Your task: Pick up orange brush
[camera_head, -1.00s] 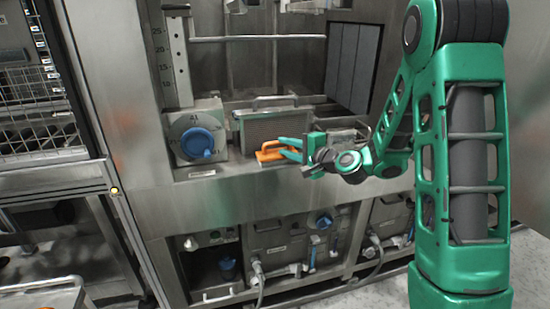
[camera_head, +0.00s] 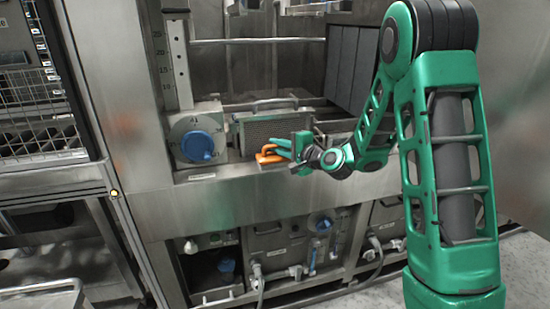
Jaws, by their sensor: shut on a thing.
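The orange brush (camera_head: 267,155) is at the front of the washer's steel ledge, in front of a grey ribbed box. My gripper (camera_head: 282,149) reaches it from the right, with its green fingers shut on the brush's right part. The fingers hide some of the brush. I cannot tell whether the brush still touches the ledge.
A blue knob (camera_head: 197,146) on a grey dial box stands left of the brush. The grey ribbed box (camera_head: 268,124) with a handle is close behind. The steel ledge (camera_head: 225,190) drops at its front edge. A wire rack (camera_head: 40,125) stands far left.

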